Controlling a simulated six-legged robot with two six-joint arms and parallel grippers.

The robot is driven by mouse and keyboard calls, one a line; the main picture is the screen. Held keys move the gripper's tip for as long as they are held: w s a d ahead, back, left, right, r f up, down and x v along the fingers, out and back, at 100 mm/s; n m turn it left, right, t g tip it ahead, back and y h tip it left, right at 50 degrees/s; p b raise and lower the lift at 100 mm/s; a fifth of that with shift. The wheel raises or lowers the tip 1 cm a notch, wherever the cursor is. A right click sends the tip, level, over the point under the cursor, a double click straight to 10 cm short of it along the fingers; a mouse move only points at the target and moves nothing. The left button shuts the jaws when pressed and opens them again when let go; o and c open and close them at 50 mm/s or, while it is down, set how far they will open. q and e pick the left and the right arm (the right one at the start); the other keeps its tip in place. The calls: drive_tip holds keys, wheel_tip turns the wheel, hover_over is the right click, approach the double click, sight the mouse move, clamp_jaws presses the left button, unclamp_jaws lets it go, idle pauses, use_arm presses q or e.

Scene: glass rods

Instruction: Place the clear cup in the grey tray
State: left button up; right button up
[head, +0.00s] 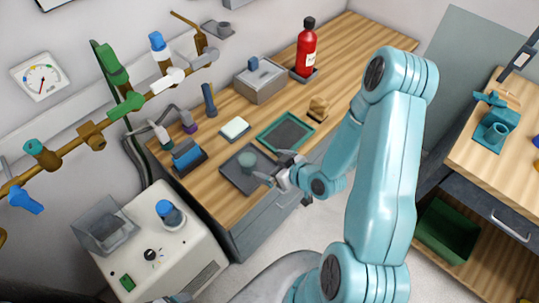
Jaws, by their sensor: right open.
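The clear cup (247,159) is a small, see-through, faintly teal shape. It appears to stand in the grey tray (234,180), a flat dark square on the wooden counter. My right gripper (268,168) is open, its fingers pointing left over the tray's right side, just right of the cup. I see nothing between its fingers; whether a fingertip touches the cup is too small to tell. A small part at the bottom edge (176,298) looks like my left gripper, mostly cut off.
A green-rimmed tray (286,132) lies behind the grey tray. A white-and-green sponge (235,128), a blue-and-dark block (187,158), a grey box (260,80) and a red extinguisher (306,50) stand around. Pipes with valves (92,135) run along the left wall.

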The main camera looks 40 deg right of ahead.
drive_tip(key=s+a+f+m+g+y, duration=0.1)
drive_tip(key=s+a+f+m+g, duration=0.1)
drive_tip(key=s+a+f+g, duration=0.6)
drive_tip(key=s+a+f+m+g+y, duration=0.1)
drive_tip(key=s+a+g+y, duration=0.2)
drive_tip(key=a, duration=0.9)
use_arm(q)
wheel_tip(320, 180, down, 6)
drive_tip(key=b, duration=0.6)
drive_tip(key=shift+r, duration=0.2)
use_arm(e)
wheel_tip(320, 180, down, 7)
drive_tip(key=h, duration=0.1)
drive_tip(key=shift+s+a, duration=0.15)
drive_tip(key=shift+s, duration=0.15)
use_arm(q)
drive_tip(key=shift+w, duration=0.1)
use_arm(e)
drive_tip(key=shift+w, duration=0.15)
